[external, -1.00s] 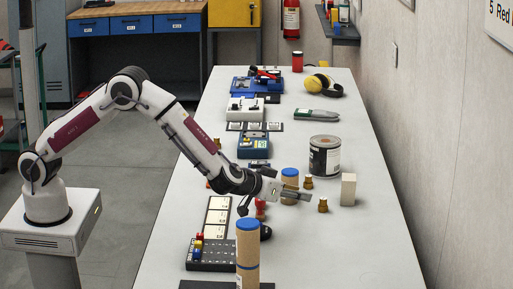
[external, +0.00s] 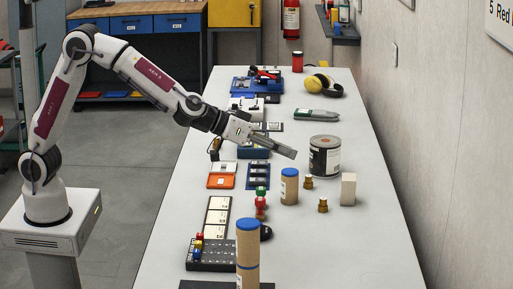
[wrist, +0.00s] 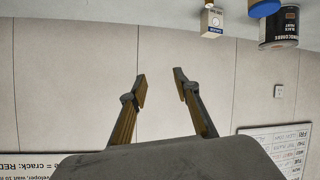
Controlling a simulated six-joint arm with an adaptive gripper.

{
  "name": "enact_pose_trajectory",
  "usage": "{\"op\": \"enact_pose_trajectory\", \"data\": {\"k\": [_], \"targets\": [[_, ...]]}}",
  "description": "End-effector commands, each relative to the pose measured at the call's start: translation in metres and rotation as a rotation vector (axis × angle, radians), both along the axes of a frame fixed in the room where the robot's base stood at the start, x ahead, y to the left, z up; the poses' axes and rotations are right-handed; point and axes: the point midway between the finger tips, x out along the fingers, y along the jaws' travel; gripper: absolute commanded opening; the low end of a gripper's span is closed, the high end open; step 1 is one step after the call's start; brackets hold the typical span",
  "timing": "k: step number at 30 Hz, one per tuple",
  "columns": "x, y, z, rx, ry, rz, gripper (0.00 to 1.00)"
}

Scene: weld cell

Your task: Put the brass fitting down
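Two small brass fittings stand on the table in the external view. One brass fitting (external: 308,183) stands between the paint can and the short cardboard tube. The other brass fitting (external: 323,206) stands nearer the camera, left of the pale block. My gripper (external: 288,151) is raised above the table, left of the paint can and apart from both fittings. In the wrist view my gripper (wrist: 161,88) shows its two fingers spread, with nothing between them. Neither fitting can be made out clearly in the wrist view.
The paint can (external: 324,156), pale block (external: 348,189) and short blue-capped tube (external: 289,187) stand around the fittings. A taller blue-capped tube (external: 248,250) stands in front. Meters and trays line the table's left side. The table's front right is clear.

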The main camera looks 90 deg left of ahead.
Motion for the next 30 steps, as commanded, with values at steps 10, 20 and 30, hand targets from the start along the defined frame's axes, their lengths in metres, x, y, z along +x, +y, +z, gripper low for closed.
{"op": "enact_pose_trajectory", "data": {"k": [10, 20, 30], "targets": [[-0.065, -0.028, 0.048, -0.037, 0.039, -0.170, 0.31], [-0.144, -0.044, 0.069, -0.044, 0.119, -0.296, 0.31], [-0.237, -0.046, 0.068, -0.020, 0.238, -0.380, 0.31]]}}
